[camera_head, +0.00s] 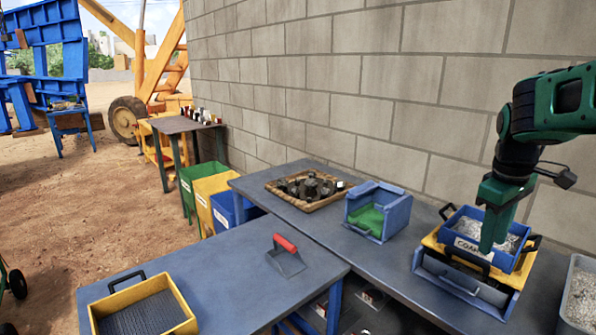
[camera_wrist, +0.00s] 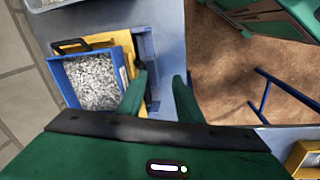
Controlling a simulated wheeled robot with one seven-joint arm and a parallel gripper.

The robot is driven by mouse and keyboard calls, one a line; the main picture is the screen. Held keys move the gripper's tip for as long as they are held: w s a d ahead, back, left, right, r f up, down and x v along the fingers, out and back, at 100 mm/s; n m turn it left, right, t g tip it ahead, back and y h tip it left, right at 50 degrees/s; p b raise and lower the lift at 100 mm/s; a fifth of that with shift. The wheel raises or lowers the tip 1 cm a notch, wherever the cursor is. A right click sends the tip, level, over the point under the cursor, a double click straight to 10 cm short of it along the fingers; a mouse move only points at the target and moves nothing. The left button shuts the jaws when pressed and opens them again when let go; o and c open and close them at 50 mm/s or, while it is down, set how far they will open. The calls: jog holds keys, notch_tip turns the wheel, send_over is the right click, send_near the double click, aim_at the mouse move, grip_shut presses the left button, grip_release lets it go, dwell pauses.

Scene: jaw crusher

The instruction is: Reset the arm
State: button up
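My green gripper (camera_head: 493,213) hangs from my arm at the right of the head view, fingers down, in front of the blue tray of gravel (camera_head: 466,239). In the wrist view my gripper (camera_wrist: 153,95) shows two green fingers with a clear gap between them and nothing held. The blue tray (camera_wrist: 60,77), full of grey gravel, lies just left of the fingers. It sits on a yellow tray with dark handles (camera_wrist: 124,40). Whether a fingertip touches the trays cannot be told.
A blue box with a green inside (camera_head: 393,210) and a basket of dark stones (camera_head: 282,196) stand on the table along the block wall. A red-handled scraper (camera_head: 287,258) and a yellow tray (camera_head: 182,299) lie on the front table. A gravel tray (camera_head: 566,300) is at the right edge.

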jog(key=s+a+f+m, duration=0.1)
jog(key=s+f+m, duration=0.1)
jog(key=s, duration=0.5)
jog(key=s+a+f+m+y, duration=0.1)
jog(key=s+f+m, duration=0.2)
jog(key=s+m, duration=0.2)
jog(key=s+a+f+m+g, duration=0.1)
jog(key=s+f+m, duration=0.2)
jog(key=s, duration=0.7)
jog(key=shift+s+a+m+y, duration=0.15)
jog(key=shift+a+m+y, duration=0.15)
jog(key=shift+a+m, duration=0.15)
jog(key=shift+w+f, duration=0.25)
jog(key=shift+w, duration=0.35)
jog(key=shift+c, duration=0.5)
